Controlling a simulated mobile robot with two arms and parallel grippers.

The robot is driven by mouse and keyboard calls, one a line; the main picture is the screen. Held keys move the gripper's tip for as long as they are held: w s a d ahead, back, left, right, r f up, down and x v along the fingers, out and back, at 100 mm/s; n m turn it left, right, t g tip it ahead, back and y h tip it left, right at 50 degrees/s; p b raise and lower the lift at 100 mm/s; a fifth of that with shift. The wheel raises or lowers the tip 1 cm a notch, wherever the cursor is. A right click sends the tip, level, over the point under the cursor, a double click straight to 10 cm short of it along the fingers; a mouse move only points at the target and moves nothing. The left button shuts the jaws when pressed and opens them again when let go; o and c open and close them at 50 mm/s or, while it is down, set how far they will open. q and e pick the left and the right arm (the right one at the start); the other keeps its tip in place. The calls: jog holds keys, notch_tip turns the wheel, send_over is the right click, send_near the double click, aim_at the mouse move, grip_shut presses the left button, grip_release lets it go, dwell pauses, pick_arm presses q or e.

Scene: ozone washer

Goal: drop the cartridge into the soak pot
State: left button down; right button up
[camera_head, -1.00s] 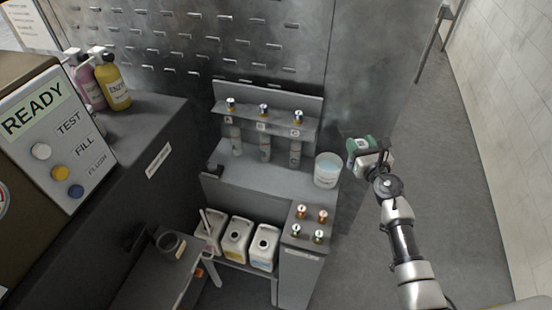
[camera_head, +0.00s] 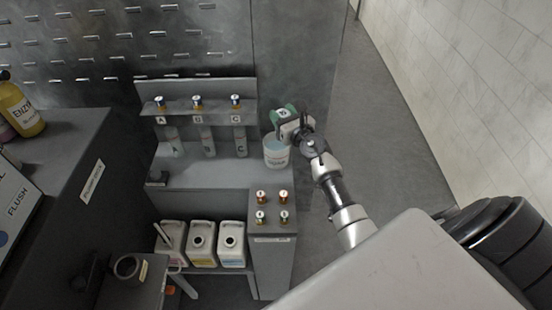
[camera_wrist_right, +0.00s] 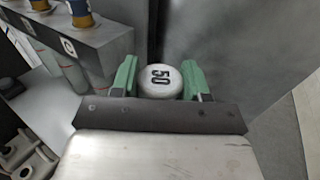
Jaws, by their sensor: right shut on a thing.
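The soak pot (camera_head: 276,157) is a pale tub with light blue contents, at the right end of the grey bench in the head view. My right gripper (camera_head: 281,119), with green fingers, is at the pot's upper edge in the picture; its exact height above the pot cannot be told. In the right wrist view, my right gripper (camera_wrist_right: 160,78) is shut on the cartridge, whose white round end (camera_wrist_right: 160,82) is marked "50". The rest of the cartridge is hidden, and the pot does not show there. My left gripper is not in view.
A block with several valve knobs (camera_head: 272,208) is in front. White jugs (camera_head: 202,243) sit below. Open floor (camera_head: 375,110) lies to the right.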

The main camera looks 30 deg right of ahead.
jog(key=shift+f, duration=0.15)
jog(key=o, duration=1)
jog(key=shift+o, duration=0.2)
jog(key=s, duration=1.1)
jog(key=shift+a, duration=0.15)
jog(key=shift+w, duration=0.1)
